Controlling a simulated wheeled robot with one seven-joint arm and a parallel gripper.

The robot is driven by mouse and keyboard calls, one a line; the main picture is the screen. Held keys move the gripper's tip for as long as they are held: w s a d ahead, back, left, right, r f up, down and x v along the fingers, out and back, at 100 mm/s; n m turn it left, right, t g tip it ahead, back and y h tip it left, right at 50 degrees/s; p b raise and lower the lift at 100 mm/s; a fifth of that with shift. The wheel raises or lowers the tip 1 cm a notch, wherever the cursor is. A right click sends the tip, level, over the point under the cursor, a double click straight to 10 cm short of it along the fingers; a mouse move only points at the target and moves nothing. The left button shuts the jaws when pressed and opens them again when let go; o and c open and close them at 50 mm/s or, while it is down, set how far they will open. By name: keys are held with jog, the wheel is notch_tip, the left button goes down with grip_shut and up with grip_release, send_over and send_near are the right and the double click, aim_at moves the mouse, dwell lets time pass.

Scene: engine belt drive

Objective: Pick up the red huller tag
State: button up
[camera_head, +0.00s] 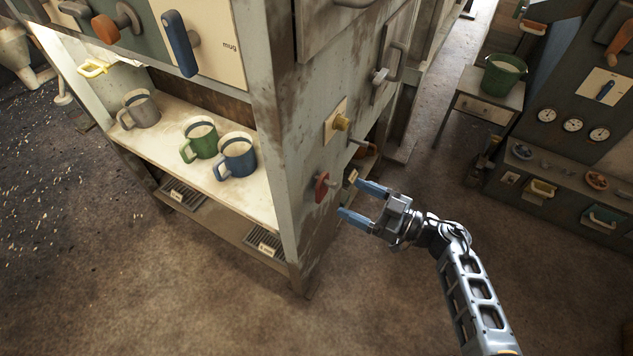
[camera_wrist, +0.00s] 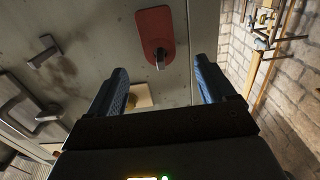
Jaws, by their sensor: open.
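The red tag (camera_head: 321,186) hangs on the side face of the tall grey cabinet in the head view. In the wrist view the red tag (camera_wrist: 155,30) is a rounded red plate with a small metal peg at its lower end. My gripper (camera_head: 358,199) is open and empty, its two blue fingers pointing at the cabinet side. It is just right of the tag and apart from it in the head view. In the wrist view the tag lies ahead, between and beyond the fingertips (camera_wrist: 160,82). Any writing on the tag cannot be read.
The cabinet side also bears a yellow knob (camera_head: 341,122) on a plate, a metal peg and a handle (camera_head: 389,62). Green (camera_head: 203,141) and blue (camera_head: 238,157) mugs and a grey mug (camera_head: 141,108) stand on its shelf. Floor (camera_head: 400,310) beside my arm is clear.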

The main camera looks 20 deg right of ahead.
aim_at(314, 181)
jog(key=shift+b+x, duration=0.3)
jog(key=shift+x, duration=3.6)
jog(key=shift+d+f, duration=0.1)
jog(key=shift+f, duration=0.05)
jog(key=c, duration=1.1)
